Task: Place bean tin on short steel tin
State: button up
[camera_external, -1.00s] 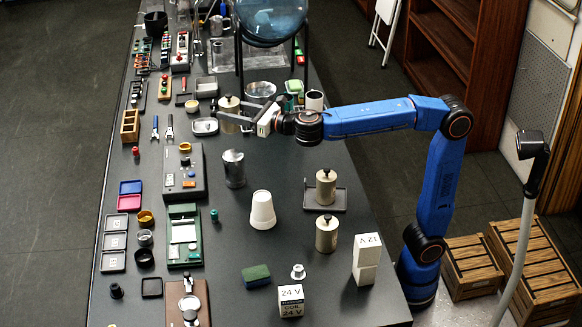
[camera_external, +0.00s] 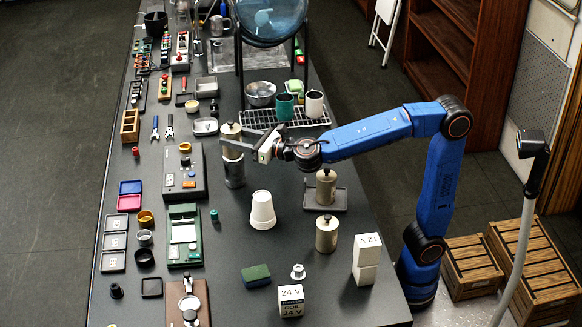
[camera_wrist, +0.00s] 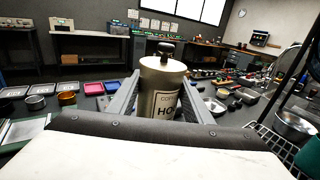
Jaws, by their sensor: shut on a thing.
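My gripper (camera_external: 234,149) is shut on a beige tin with a black knob (camera_external: 230,131), taken as the bean tin. It stands upright between the fingers. In the wrist view the tin (camera_wrist: 162,88) shows dark lettering, partly cut off by my gripper's body. The short steel tin (camera_external: 234,174) stands on the bench directly below the held tin in the external view. Its top is hidden behind the fingers, so I cannot tell whether the two tins touch.
A grey device box (camera_external: 184,173) stands left of the steel tin. A white cup-like cone (camera_external: 262,211) stands in front. A wire rack (camera_external: 258,120) with a green cup (camera_external: 285,107) is behind. Two similar beige tins (camera_external: 326,187) (camera_external: 326,235) stand to the right.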

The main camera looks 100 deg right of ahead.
jog(key=o, duration=1.2)
jog(key=shift+f, duration=0.1)
jog(key=v, duration=1.2)
